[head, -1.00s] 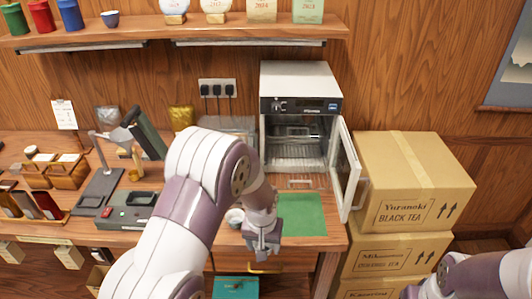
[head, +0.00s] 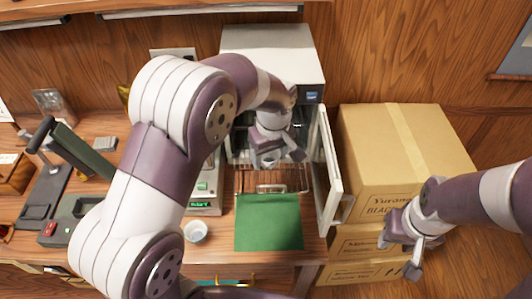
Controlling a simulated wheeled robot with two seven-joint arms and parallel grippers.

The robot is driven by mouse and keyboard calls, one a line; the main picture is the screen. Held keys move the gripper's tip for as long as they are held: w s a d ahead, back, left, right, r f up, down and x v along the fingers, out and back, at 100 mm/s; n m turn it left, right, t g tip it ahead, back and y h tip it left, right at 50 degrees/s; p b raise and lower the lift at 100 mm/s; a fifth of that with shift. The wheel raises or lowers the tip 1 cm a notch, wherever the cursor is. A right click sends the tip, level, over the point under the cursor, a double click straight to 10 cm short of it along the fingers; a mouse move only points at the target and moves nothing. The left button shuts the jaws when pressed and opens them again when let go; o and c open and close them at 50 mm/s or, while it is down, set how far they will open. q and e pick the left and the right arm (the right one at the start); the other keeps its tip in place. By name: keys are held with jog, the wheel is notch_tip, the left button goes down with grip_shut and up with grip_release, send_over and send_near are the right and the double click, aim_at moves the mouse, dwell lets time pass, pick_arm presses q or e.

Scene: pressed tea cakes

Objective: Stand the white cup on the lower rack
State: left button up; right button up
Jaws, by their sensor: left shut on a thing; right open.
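My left gripper (head: 268,158) is at the open front of the small white oven-like cabinet (head: 272,38), above a pulled-out wire rack (head: 300,178). It is shut on a pale thing, apparently the white cup, mostly hidden by the fingers. I cannot tell whether it touches the rack. The rack's front handle (head: 270,188) shows below the gripper. Another small white vessel (head: 195,231) stands on the table left of the green mat (head: 268,225). My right gripper (head: 398,250) is open and empty in front of the boxes.
The cabinet door (head: 326,165) stands open on the right, close to my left gripper. Stacked cardboard boxes (head: 400,160) stand beyond it. A device with a green display (head: 203,195) is left of the rack. The green mat is bare.

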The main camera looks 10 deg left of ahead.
aim_at(265, 159)
pick_arm(q)
jog(key=w, duration=0.1)
jog(key=w+a+f, duration=0.1)
jog(key=w, duration=0.1)
jog(key=shift+a+f+p, duration=0.3)
jog(key=shift+a+f, duration=0.05)
jog(key=shift+f, duration=0.05)
jog(key=shift+w+a+f, duration=0.15)
jog(key=shift+f, duration=0.3)
notch_tip(265, 159, down, 3)
jog(key=shift+r+p, duration=0.1)
jog(key=shift+p, duration=0.5)
jog(key=shift+w+f, duration=0.1)
jog(key=shift+f, duration=0.4)
